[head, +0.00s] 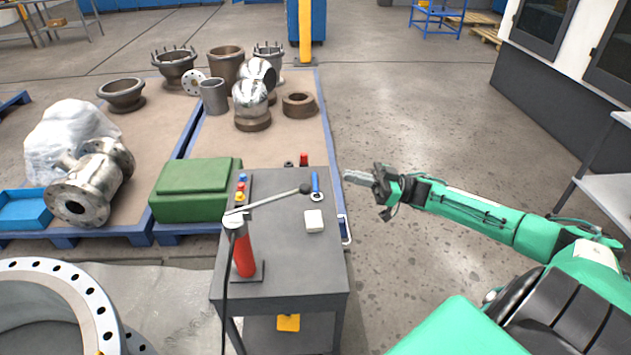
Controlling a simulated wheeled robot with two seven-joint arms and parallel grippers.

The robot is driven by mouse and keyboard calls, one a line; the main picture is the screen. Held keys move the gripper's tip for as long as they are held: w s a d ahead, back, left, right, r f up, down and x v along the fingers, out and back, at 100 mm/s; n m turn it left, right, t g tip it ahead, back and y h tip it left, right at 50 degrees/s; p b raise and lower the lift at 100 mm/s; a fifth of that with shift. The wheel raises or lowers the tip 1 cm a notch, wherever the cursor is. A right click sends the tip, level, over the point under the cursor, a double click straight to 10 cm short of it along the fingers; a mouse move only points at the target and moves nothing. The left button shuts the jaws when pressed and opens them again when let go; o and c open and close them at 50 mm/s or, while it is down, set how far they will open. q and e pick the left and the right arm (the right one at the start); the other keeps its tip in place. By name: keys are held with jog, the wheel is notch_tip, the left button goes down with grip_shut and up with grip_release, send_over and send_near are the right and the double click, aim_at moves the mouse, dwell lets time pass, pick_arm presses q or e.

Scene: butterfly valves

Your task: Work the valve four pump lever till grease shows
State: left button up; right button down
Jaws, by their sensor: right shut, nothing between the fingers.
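A red grease pump (243,255) stands upright on a dark base plate at the front left of a grey cart (284,276). Its long metal pump lever (270,201) slants up to the right from the pump's head and ends in a dark knob (304,188) over the cart top. A black hose (228,285) hangs down from the pump. My right gripper (352,177) is shut and empty, off the cart's right edge, to the right of the knob and apart from it. My left gripper is not in view. No grease can be made out.
A large flanged ring (95,300) fills the lower left. A green case (193,190) and metal valve parts (95,182) sit on pallets behind. The floor right of the cart is clear.

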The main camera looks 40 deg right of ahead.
jog(key=shift+w, duration=0.1)
jog(key=p+x, duration=0.4)
jog(key=x, duration=0.6)
notch_tip(320, 180, down, 4)
jog(key=shift+f, duration=0.1)
